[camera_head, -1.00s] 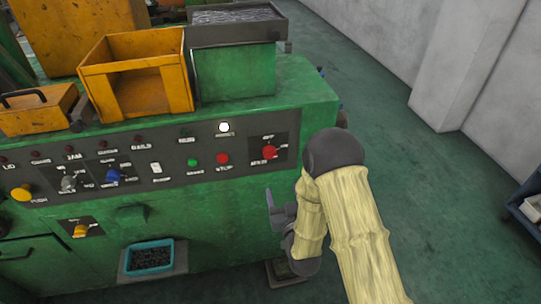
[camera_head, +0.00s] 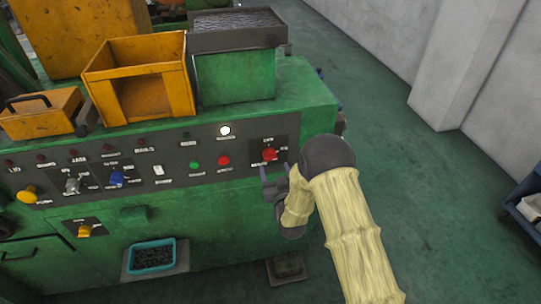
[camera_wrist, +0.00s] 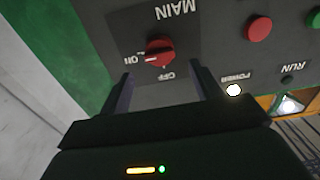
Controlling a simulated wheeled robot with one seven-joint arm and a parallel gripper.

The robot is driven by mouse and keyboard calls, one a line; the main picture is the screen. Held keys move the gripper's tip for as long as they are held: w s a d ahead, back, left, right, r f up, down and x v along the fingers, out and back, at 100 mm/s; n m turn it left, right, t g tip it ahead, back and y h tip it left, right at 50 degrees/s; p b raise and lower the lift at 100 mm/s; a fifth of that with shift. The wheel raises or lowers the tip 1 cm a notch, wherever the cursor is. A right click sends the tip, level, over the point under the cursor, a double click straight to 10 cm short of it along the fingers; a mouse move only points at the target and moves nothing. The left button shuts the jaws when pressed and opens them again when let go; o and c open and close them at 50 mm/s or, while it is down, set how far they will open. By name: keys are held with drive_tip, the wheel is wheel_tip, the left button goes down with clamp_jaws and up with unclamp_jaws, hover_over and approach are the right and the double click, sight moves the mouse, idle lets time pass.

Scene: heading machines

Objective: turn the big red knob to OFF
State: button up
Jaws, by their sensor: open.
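The big red knob (camera_head: 269,154) sits on a dark plate at the right end of the machine's control panel. In the wrist view the red knob (camera_wrist: 159,52) appears upside down under the label MAIN, with ON to its left and OFF below it. Its pale pointer mark points left, toward ON. My gripper (camera_head: 273,178) is just below the knob in the head view. In the wrist view my gripper (camera_wrist: 161,75) is open, its two fingers spread to either side of the knob's line and apart from it. Nothing is between them.
A smaller red button (camera_head: 224,160) and a green button (camera_head: 194,165) are left of the knob. A lit white lamp (camera_head: 225,130) is above them. An orange bin (camera_head: 140,95) stands on the machine. A teal tray (camera_head: 152,256) is low in front.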

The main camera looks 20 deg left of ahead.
sight(271, 159)
drive_tip(key=shift+p+x, duration=0.75)
drive_tip(key=shift+x, duration=2.65)
drive_tip(key=c, duration=1)
drive_tip(key=shift+o, duration=0.2)
